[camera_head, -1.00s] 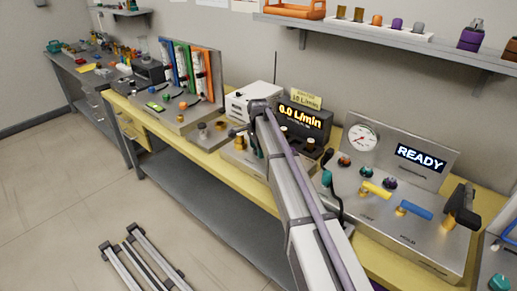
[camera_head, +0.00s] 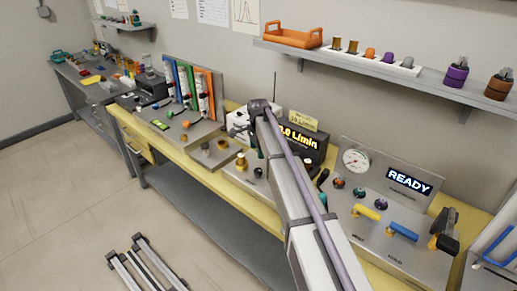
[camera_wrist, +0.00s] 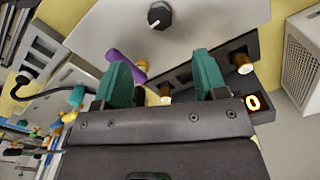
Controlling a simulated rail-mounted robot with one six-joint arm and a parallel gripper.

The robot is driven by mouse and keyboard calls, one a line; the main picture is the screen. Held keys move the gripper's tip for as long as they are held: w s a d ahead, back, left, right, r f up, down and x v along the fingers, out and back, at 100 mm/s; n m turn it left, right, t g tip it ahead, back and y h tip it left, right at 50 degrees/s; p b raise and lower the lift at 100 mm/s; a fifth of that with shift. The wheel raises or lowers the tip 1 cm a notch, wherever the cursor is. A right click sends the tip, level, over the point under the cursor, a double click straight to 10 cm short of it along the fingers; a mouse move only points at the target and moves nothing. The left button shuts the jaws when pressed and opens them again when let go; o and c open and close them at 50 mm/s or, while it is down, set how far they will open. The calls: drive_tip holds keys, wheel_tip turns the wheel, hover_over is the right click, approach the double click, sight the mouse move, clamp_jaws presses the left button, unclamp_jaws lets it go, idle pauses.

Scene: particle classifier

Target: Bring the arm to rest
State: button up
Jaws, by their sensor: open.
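My arm reaches over the yellow bench (camera_head: 225,172) from the lower right of the head view. Its far end is near the white box and the flow display (camera_head: 301,139), which it partly hides. In the wrist view my gripper (camera_wrist: 162,78) has two teal fingers spread wide, with nothing held between them. Beyond the fingers is a pale panel (camera_wrist: 205,22) with a black knob (camera_wrist: 159,15), a purple handle (camera_wrist: 126,62) and brass posts. I cannot tell the exact gap to them. The fingers do not show clearly in the head view.
The READY panel (camera_head: 409,181) with gauge, yellow and blue levers is to the right. A rack of coloured tubes (camera_head: 190,92) is to the left. A wall shelf (camera_head: 370,71) holds an orange tray (camera_head: 292,34) and small parts. The floor at left is mostly clear.

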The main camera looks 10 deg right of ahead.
drive_tip(key=s+n, duration=1.5)
drive_tip(key=s, duration=2)
drive_tip(key=shift+s, duration=0.3)
